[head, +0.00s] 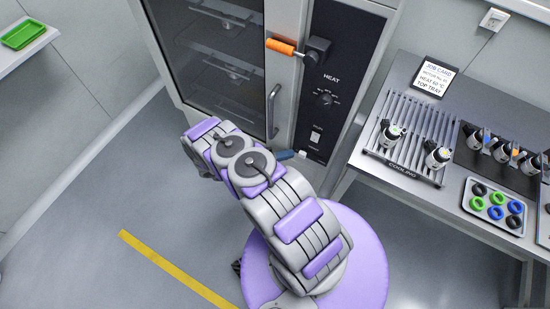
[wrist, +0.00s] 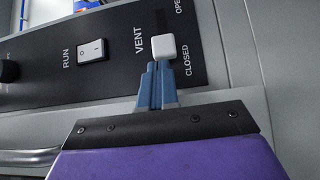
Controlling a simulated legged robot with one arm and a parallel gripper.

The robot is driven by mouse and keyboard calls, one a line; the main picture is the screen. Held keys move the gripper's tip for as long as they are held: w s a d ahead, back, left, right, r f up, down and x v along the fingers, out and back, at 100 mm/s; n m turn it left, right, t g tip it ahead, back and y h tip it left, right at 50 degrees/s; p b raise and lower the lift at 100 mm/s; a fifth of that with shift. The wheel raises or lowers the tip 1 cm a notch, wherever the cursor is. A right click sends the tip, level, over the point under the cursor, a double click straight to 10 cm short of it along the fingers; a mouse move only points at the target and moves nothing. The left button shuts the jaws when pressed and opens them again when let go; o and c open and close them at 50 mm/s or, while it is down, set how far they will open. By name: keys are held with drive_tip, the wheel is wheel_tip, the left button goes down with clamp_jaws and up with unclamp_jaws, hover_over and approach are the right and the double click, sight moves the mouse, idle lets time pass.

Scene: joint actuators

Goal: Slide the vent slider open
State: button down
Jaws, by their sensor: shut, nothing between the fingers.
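The vent slider is a white square knob (wrist: 164,47) on the dark control panel (wrist: 120,55) in the wrist view. It sits beside the CLOSED label, with the OPEN label farther up at the top edge. My gripper (wrist: 158,68) is shut, its blue fingertips together right at the knob's lower edge; whether they touch it I cannot tell. In the head view my gripper (head: 285,155) reaches the lower part of the panel (head: 335,75), and the white knob (head: 302,154) shows just beside its tips.
A white RUN switch (wrist: 92,50) is near the slider. Above are a HEAT dial (head: 325,98) and an orange handle (head: 281,46). The oven door (head: 215,60) with its bar handle (head: 272,110) is left. A bench with a cooling rack (head: 405,175) stands right.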

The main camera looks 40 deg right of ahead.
sight(302, 155)
drive_tip(key=d, duration=0.3)
drive_tip(key=shift+f, duration=0.35)
drive_tip(key=shift+a+t, duration=0.1)
drive_tip(key=shift+t, duration=0.2)
drive_tip(key=shift+s+a+r+p, duration=0.15)
drive_tip(key=shift+s+a+r, duration=0.05)
drive_tip(key=shift+s+a, duration=0.3)
drive_tip(key=shift+s+a+r+p, duration=0.15)
drive_tip(key=shift+s+a+r, duration=0.05)
drive_tip(key=shift+s+a, duration=0.3)
drive_tip(key=s+d, duration=0.1)
drive_tip(key=s, duration=0.1)
drive_tip(key=s+d, duration=0.2)
drive_tip(key=shift+s+f, duration=0.15)
drive_tip(key=shift+f, duration=0.05)
